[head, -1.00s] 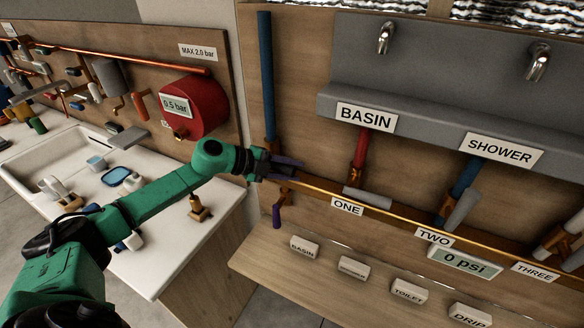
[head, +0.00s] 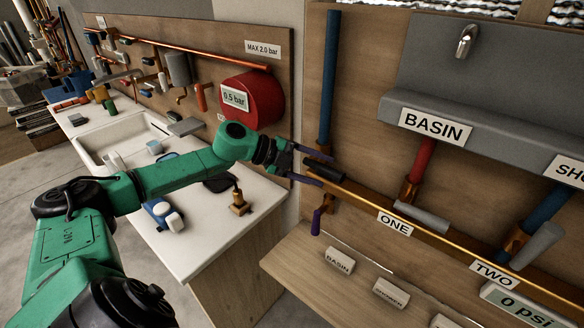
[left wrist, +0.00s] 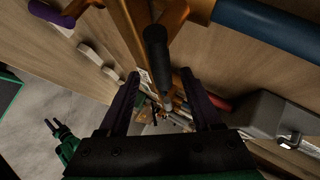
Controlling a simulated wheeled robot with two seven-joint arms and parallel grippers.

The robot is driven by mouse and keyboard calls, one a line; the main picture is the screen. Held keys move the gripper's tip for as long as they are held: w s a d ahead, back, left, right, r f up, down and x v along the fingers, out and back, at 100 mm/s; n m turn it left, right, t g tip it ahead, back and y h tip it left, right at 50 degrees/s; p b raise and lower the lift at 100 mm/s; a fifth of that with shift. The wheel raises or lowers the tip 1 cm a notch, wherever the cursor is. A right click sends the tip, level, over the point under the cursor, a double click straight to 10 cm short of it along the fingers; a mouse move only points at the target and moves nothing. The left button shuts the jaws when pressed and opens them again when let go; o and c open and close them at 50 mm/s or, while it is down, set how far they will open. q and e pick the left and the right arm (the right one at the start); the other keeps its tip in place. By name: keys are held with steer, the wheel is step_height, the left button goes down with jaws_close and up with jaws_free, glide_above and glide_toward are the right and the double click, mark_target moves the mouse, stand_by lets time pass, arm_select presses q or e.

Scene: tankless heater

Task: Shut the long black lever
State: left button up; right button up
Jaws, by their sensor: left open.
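The long black lever (head: 325,170) is on the copper pipe at the left end of the right-hand board. It lies roughly along the pipe, and it also shows in the left wrist view (left wrist: 157,58). My left gripper (head: 322,172) is open, with one purple-grey finger above the lever and one below it. In the left wrist view the lever lies between the two spread fingers (left wrist: 160,75), with visible gaps on both sides. Contact is not visible. My right gripper (left wrist: 52,126) shows small and far off in the left wrist view, its fingers apart.
A grey lever (head: 422,217) is to the right near the ONE label (head: 394,225). A wooden ledge with tags (head: 339,261) is below; the white sink counter (head: 190,250) is left.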

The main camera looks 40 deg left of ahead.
arm_select(q)
steer(key=shift+s+a+b, duration=0.5)
steer(key=shift+a+b, duration=0.1)
steer(key=shift+b, duration=0.1)
steer(key=shift+s+a+r+b, duration=0.1)
steer(key=shift+s+r+b, duration=0.15)
steer(key=shift+b, duration=0.45)
steer(key=b+v, duration=0.2)
steer(key=v, duration=0.4)
steer(key=shift+w+r, duration=0.1)
steer(key=shift+r, duration=0.05)
